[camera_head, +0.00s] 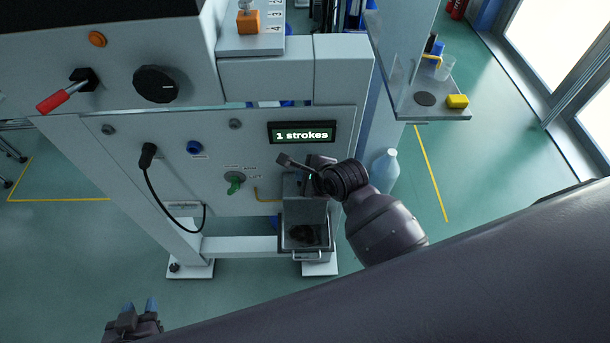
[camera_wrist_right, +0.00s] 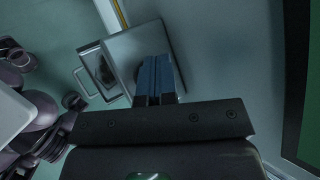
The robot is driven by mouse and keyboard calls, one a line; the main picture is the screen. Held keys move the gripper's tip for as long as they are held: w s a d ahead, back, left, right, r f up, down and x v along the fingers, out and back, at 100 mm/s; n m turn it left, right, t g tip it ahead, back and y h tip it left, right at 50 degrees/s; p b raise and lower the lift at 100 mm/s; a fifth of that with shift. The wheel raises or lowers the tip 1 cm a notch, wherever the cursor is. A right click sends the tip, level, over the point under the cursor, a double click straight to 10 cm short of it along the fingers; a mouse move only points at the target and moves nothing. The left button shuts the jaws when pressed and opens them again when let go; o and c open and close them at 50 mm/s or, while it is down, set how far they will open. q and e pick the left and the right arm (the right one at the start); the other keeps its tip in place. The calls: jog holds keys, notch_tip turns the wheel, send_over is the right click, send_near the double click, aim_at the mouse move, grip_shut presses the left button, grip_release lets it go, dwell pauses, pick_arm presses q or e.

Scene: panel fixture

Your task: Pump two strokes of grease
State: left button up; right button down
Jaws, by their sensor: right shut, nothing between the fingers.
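The stroke display (camera_head: 301,133) on the panel reads "1 strokes". My right gripper (camera_head: 310,176) is in front of the lower right panel, below the display. A dark bar (camera_head: 292,162) shows beside it; I cannot tell whether this is a pump lever or part of my gripper. In the right wrist view my blue fingers (camera_wrist_right: 155,75) are together and hold nothing. They overlap a grey block (camera_wrist_right: 148,42) in the picture; contact cannot be told. My left gripper (camera_head: 135,318) is at the bottom left, far from the panel, its finger gap unclear.
A metal tray (camera_head: 305,254) with dark contents sits below my right gripper. The panel carries a green knob (camera_head: 235,184), a blue button (camera_head: 194,148) and a plugged black cable (camera_head: 152,185). A side shelf (camera_head: 432,108) and a bottle (camera_head: 385,171) stand to the right.

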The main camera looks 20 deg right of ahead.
dwell(0.5)
jog(key=shift+r, duration=1.55)
jog(key=shift+r, duration=2.55)
pick_arm(q)
jog(key=shift+w+f+b, duration=0.2)
jog(key=shift+f+b, duration=0.25)
jog(key=shift+b, duration=0.3)
jog(key=shift+w+f+b, duration=0.2)
jog(key=shift+f+b, duration=0.25)
jog(key=shift+b, duration=0.3)
pick_arm(e)
jog(key=s+d+f+n+t+h, duration=0.1)
jog(key=s+d+f+n+h, duration=0.1)
jog(key=s+d+f+n, duration=0.4)
jog(key=s+d+f+n+t+h, duration=0.2)
jog(key=s+d+f+n, duration=0.5)
jog(key=n, duration=0.9)
jog(key=shift+s+d+f+n, duration=0.35)
jog(key=shift+s+f, duration=0.75)
jog(key=shift+s, duration=1.2)
